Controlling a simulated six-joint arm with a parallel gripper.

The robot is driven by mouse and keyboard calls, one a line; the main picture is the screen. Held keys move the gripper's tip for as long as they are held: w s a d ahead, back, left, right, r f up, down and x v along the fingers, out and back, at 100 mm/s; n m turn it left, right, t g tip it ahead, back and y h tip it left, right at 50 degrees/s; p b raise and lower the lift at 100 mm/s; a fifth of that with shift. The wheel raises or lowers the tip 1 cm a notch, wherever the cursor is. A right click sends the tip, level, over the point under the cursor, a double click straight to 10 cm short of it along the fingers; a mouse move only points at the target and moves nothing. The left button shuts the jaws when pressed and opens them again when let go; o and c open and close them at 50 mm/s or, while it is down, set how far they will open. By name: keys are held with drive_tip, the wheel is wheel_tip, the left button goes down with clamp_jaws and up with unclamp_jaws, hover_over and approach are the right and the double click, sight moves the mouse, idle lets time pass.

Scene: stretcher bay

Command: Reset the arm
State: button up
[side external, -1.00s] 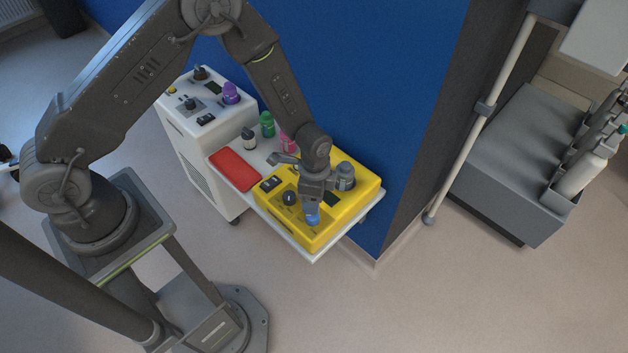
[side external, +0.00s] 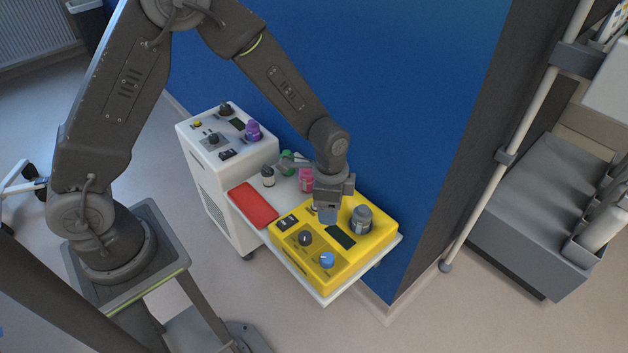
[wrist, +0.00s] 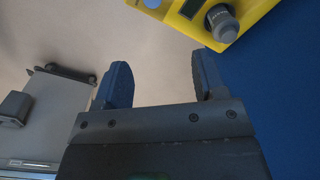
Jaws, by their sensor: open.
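My gripper (side external: 327,213) hangs over the back part of a yellow box (side external: 347,267) in the side view, above its top face. In the wrist view my gripper (wrist: 166,82) shows two blue fingers well apart with nothing between them. The yellow box (wrist: 255,12) shows there at the upper right with a grey-capped knob (wrist: 222,22). In the side view the box carries a blue knob (side external: 327,259), a black knob (side external: 305,238), a black switch and the grey knob (side external: 361,219). My gripper is apart from the blue knob.
The box sits on a white shelf (side external: 321,297) beside a red pad (side external: 253,204). Small bottles in black-and-white (side external: 268,176), green (side external: 287,160) and pink (side external: 306,179) stand behind. A white cabinet (side external: 215,190) with a purple knob (side external: 253,131) is left. A blue wall (side external: 420,120) stands close behind.

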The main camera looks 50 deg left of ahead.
drive_tip(key=s+a+r+n+t, duration=0.1)
drive_tip(key=s+a+r+n, duration=0.15)
drive_tip(key=r, duration=0.65)
drive_tip(key=s+a+r+n+t, duration=0.2)
drive_tip(key=s+r, duration=0.1)
drive_tip(key=r, duration=0.6)
drive_tip(key=s+a+r+n+t, duration=0.1)
drive_tip(key=s+a+r+n, duration=0.1)
drive_tip(key=s+r, duration=0.2)
drive_tip(key=s+a+r+n+t, duration=0.1)
drive_tip(key=s+a+r+n, duration=0.1)
drive_tip(key=s, duration=0.6)
drive_tip(key=shift+s+r+n, duration=0.35)
drive_tip(key=shift+r+n, duration=0.5)
drive_tip(key=shift+r, duration=0.1)
